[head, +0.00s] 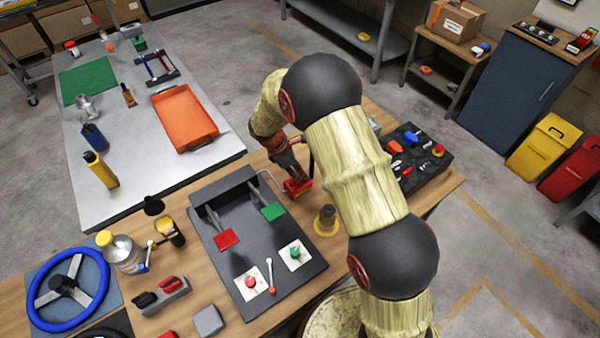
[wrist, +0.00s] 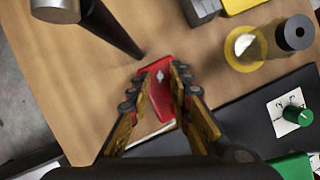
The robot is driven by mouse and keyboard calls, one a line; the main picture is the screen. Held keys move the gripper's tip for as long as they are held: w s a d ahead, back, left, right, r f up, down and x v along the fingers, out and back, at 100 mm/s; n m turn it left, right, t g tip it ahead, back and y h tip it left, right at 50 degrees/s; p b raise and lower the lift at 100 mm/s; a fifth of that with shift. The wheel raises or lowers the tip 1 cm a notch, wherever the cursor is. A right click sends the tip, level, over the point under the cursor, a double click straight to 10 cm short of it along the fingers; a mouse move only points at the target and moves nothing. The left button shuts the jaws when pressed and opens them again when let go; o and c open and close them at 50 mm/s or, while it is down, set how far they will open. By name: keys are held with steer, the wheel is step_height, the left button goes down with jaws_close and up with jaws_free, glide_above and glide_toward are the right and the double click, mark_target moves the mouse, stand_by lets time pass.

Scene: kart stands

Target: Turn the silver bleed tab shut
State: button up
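A red block (wrist: 158,98) lies on the wooden bench, and a small silver tab (wrist: 160,75) shows on top of it in the wrist view. My gripper (wrist: 160,77) is above the block, one finger on each side of the tab. The fingers are apart, with red surface visible between them, and I see no contact with the tab. In the head view my gripper (head: 290,172) reaches down to the red block (head: 297,187) behind the black panel. The tab is too small to make out there.
The black panel (head: 262,235) carries a red plate, a green plate and two knobs on white squares. A yellow-based post (head: 326,221) stands right of it. A dark upright post (wrist: 112,28) is close to my fingers in the wrist view. A black tool tray (head: 420,165) is at right.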

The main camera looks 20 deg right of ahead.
steer(key=shift+c, duration=0.8)
jaws_close()
steer(key=shift+w+r+m, duration=0.1)
steer(key=shift+m, duration=0.2)
steer(key=m, duration=0.2)
steer(key=m+g+p, duration=0.1)
steer(key=m+g+y, duration=0.1)
steer(key=m, duration=0.1)
steer(key=shift+w+d+m+p, duration=0.15)
steer(key=shift+w+m+p, duration=0.15)
steer(key=shift+p, duration=0.1)
steer(key=m, duration=0.2)
steer(key=m+g+y, duration=0.1)
steer(key=m, duration=0.2)
steer(key=shift+w+d+m+g+y, duration=0.15)
steer(key=shift+d+m+g+y, duration=0.05)
steer(key=shift+m+g+y, duration=0.1)
steer(key=shift+c, duration=0.9)
jaws_free()
steer(key=o, duration=0.3)
